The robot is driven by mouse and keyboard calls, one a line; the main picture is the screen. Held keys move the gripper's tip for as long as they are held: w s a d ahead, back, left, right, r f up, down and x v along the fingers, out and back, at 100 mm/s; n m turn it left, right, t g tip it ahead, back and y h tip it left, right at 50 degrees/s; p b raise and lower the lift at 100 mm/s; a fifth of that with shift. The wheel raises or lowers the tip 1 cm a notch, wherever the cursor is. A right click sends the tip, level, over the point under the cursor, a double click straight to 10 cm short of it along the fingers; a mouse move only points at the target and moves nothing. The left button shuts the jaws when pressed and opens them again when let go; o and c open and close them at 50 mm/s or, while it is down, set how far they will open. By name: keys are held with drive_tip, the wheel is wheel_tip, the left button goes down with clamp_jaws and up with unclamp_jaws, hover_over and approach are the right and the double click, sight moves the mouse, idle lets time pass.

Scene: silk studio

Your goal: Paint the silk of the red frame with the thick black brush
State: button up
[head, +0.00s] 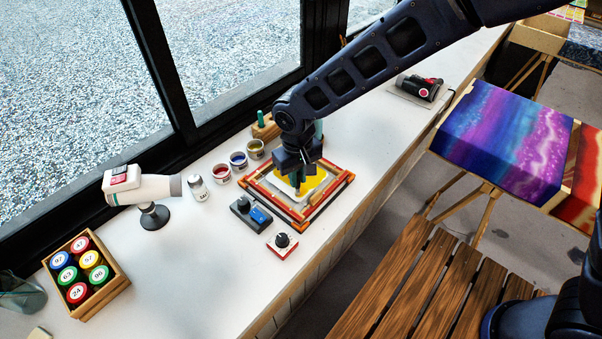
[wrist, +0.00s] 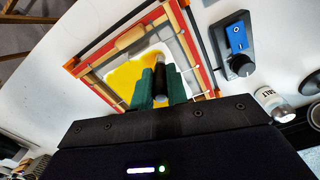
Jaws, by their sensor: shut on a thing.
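The red frame (head: 325,204) lies flat on the white counter, and it also shows in the wrist view (wrist: 92,73). Its stretched silk (head: 288,207) is white with a large yellow patch (head: 313,183), which also shows in the wrist view (wrist: 128,75). My gripper (head: 298,181) is over the frame, pointing down. In the wrist view its green fingers (wrist: 160,88) are shut on a dark brush (wrist: 159,76) with a pale end. Whether the brush tip touches the silk is hidden.
Paint jars in red (head: 221,173), blue (head: 238,161) and yellow (head: 256,149) stand left of the frame. A control box with a blue switch (head: 251,212) and a knob box (head: 282,243) sit near its front. A hair dryer (head: 143,186) and a crate of numbered jars (head: 103,300) stand further left.

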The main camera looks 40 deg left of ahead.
drive_tip(key=shift+a, duration=5.05)
drive_tip(key=shift+r, duration=2.85)
drive_tip(key=shift+w, duration=0.1)
